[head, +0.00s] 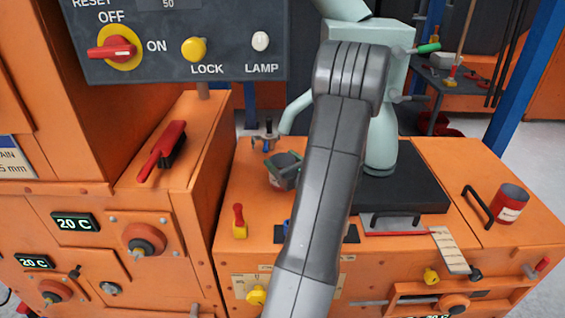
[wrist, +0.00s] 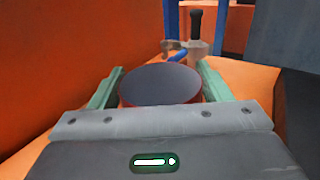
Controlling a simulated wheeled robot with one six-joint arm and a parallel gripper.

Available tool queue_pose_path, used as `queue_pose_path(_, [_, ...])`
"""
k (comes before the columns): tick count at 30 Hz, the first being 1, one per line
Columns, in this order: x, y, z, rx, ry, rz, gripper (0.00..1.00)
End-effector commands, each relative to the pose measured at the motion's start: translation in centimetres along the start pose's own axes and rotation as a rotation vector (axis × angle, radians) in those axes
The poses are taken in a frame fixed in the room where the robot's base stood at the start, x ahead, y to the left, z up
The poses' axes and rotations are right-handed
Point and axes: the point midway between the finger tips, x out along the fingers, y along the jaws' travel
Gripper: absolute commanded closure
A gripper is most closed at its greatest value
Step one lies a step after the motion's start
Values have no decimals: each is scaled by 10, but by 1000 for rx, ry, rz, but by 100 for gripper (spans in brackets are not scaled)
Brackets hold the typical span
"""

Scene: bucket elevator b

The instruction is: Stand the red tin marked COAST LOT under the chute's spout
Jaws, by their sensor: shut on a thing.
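A tin with a dark round top (wrist: 160,84) and a thin strip of dark red side is between the green fingers of my gripper (wrist: 158,90) in the wrist view. Its label is hidden, so I cannot read its marking. In the head view my gripper (head: 284,178) and the tin's dark top (head: 288,160) show left of my grey arm, low over the orange bench. The pale green spout (head: 294,113) appears just above them in the picture; I cannot tell if the tin is directly under it. Another red tin (head: 510,205) with a pale label stands at the right.
A clamp-like tool with a blue part (head: 266,136) lies just beyond the held tin, also in the wrist view (wrist: 190,45). A red-handled brush (head: 163,150) lies on the left ledge. A small red-handled item (head: 239,221) stands in front. A black plate (head: 415,195) is right.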

Motion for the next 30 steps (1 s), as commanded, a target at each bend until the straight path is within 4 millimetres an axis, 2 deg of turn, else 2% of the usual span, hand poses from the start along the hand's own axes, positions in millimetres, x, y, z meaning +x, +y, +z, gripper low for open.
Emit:
queue_pose_path(3, [0,0,-5,0,0,0,69])
queue_pose_path(4, [0,0,-3,0,0,0,23])
queue_pose_path(6, [0,0,-3,0,0,0,9])
queue_pose_path(7, [0,0,-3,0,0,0,7])
queue_pose_path(18, [0,0,2,0,0,0,7])
queue_pose_path(23, [-26,-1,2,1,2,-4,7])
queue_pose_path(30, [-77,-2,2,2,1,-5,7])
